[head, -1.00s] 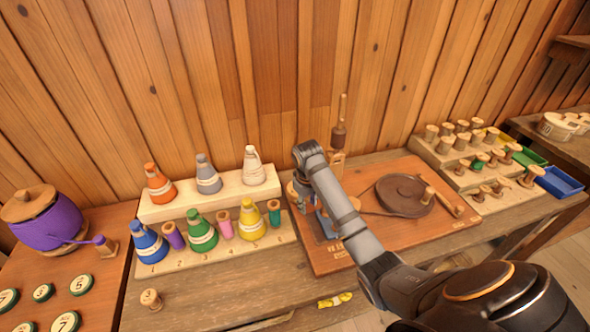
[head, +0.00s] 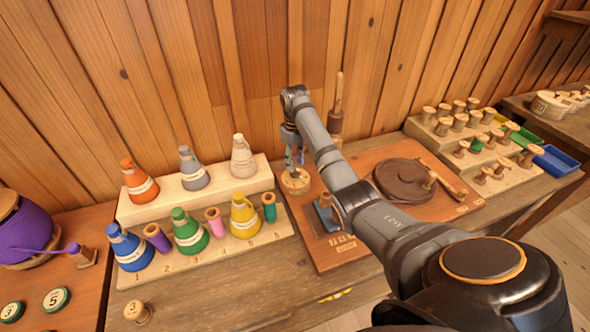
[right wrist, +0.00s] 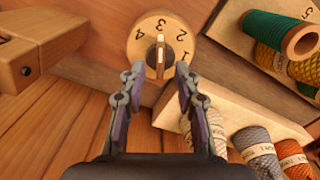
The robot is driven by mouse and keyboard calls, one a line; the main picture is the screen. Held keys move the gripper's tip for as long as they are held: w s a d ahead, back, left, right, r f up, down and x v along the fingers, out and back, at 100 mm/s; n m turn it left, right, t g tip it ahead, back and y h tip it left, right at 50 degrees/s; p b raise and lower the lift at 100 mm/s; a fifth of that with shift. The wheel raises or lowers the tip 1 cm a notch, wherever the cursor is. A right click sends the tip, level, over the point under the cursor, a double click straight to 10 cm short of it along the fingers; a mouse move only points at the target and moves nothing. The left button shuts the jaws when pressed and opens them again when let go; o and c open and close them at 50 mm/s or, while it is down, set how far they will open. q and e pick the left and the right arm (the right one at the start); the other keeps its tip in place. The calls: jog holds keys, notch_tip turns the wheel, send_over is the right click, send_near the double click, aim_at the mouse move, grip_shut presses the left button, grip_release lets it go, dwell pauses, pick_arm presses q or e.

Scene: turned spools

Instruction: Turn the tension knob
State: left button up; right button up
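The tension knob (head: 295,183) is a round wooden dial at the left end of the reddish-brown winder board (head: 335,255). In the right wrist view the knob (right wrist: 161,36) shows the numbers 1 to 4 and a pale raised bar across its middle. My right gripper (head: 293,166) is just above the knob, pointing down. In the right wrist view the right gripper (right wrist: 159,72) is open and empty, its fingertips apart on either side of the knob's lower edge. I cannot tell whether they touch it. My left gripper is not in view.
A numbered rack (head: 205,250) of coloured thread cones stands close left of the knob. A dark wheel with a crank (head: 403,180) and an upright wooden spindle (head: 336,110) are on the board. A spool rack (head: 480,140) stands at right. The plank wall is behind.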

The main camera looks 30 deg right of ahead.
jog(key=shift+s+f, duration=0.1)
jog(key=shift+f, duration=0.85)
jog(key=shift+c, duration=0.5)
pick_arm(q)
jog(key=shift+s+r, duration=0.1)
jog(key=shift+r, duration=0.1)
pick_arm(e)
grip_shut()
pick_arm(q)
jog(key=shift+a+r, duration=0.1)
